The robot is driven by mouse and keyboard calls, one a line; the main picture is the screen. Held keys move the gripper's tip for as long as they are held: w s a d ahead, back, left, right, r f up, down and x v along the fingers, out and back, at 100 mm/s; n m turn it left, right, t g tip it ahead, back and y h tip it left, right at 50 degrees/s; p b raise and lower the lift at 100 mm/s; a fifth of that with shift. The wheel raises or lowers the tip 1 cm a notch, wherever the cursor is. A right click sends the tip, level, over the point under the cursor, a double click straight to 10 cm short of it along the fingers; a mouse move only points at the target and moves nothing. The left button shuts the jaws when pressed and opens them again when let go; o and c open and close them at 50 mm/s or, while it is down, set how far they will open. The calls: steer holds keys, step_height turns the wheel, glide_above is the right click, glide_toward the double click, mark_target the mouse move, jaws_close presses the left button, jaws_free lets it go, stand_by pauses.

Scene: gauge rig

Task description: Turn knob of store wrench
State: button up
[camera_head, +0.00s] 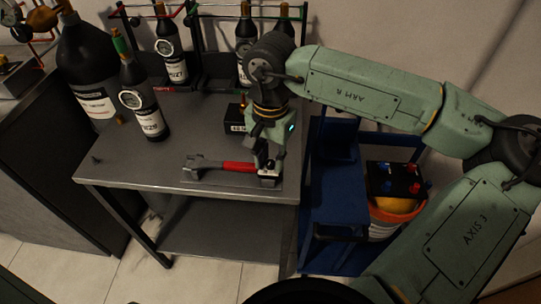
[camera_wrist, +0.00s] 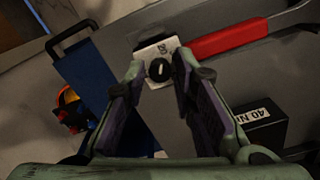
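The wrench (camera_head: 232,166) lies flat on the grey table, with a metal head at its left and a red handle. Its red handle (camera_wrist: 232,38) also crosses the upper right of the wrist view. At the handle's end is a pale block with a round black knob (camera_wrist: 158,70) that bears a white pointer line. My gripper (camera_head: 269,163) points down over this end of the wrench. In the wrist view its two fingers (camera_wrist: 159,66) are apart, with the knob showing between their tips. Contact with the block's sides is not clear. The knob is mostly hidden in the head view.
A black box (camera_head: 237,119) with a white label stands behind the wrench, near my gripper. Dark bottles with gauges (camera_head: 140,99) stand at the table's left and back. A blue cart (camera_head: 335,200) and an orange bucket (camera_head: 383,222) are right of the table (camera_head: 130,165).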

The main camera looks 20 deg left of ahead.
jaws_close()
steer(key=shift+f+m+b, duration=0.1)
steer(key=shift+m+b, duration=0.2)
steer(key=shift+b, duration=0.2)
steer(key=shift+f+m+b, duration=0.15)
steer(key=shift+m+b, duration=0.75)
steer(key=shift+b, duration=0.3)
steer(key=m+b, duration=0.3)
steer(key=shift+m, duration=0.3)
steer(key=m+b, duration=0.4)
steer(key=m, duration=0.2)
steer(key=m+b, duration=0.1)
steer(key=m, duration=0.1)
steer(key=m+b, duration=0.1)
steer(key=shift+r+m, duration=0.25)
steer(key=shift+m, duration=0.35)
